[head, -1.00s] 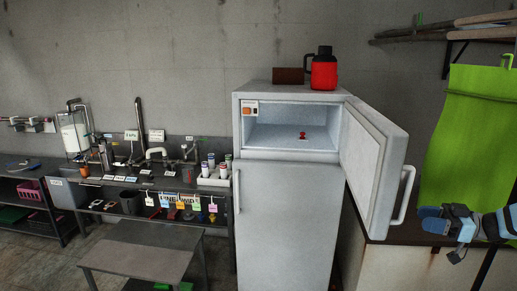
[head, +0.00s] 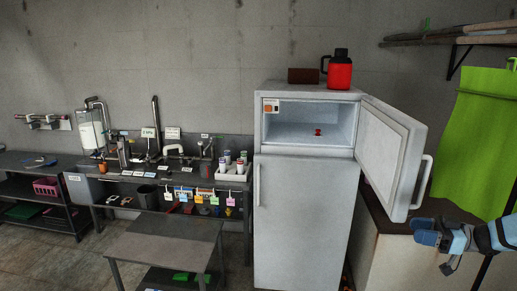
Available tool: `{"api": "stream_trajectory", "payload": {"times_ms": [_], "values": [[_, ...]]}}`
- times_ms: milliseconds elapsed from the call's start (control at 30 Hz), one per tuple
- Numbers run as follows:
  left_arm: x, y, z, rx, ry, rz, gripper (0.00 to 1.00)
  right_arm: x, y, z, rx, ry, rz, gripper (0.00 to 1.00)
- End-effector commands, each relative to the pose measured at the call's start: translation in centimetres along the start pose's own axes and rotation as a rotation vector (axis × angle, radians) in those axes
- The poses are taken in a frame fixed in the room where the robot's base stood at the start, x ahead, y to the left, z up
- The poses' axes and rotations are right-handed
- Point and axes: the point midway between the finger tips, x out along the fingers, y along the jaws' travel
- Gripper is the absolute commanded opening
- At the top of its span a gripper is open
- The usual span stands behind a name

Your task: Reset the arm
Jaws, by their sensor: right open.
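My right gripper (head: 428,233) is at the lower right of the head view, with its blue fingers pointing left. It is open, and I see nothing held in it. It is in front of the brown counter, below and to the right of the open freezer door (head: 390,158), apart from its handle. The white fridge (head: 303,215) stands at centre right with its lower door shut. A small red object (head: 318,132) sits on the floor of the open freezer compartment (head: 295,129). My left gripper is not in view.
A red jug (head: 340,75) and a brown box (head: 302,76) stand on top of the fridge. A low grey table (head: 165,240) stands front left. A workbench (head: 150,183) with bottles and tags runs along the wall. A green apron (head: 478,150) hangs at right.

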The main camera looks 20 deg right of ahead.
Motion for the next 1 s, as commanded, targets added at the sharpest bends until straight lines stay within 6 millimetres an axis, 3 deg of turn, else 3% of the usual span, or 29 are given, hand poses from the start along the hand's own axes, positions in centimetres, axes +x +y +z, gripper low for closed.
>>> {"api": "stream_trajectory", "payload": {"times_ms": [33,267,500,600,800,1000], "values": [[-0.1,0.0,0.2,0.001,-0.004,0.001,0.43,0.8,-0.8,2.0,0.015,0.001,0.002,0.43],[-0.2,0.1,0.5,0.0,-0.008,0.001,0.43,4.8,-5.3,10.4,0.051,-0.026,0.02,0.43],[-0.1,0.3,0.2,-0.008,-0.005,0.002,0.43,10.9,-13.7,20.3,0.077,-0.067,0.065,0.43],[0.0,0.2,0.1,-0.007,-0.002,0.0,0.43,13.6,-17.5,23.4,0.08,-0.09,0.097,0.43],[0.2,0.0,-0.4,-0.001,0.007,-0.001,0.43,18.2,-24.5,27.8,0.078,-0.152,0.188,0.43],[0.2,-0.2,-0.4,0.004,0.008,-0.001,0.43,21.8,-30.0,30.3,0.084,-0.247,0.31,0.43]]}}
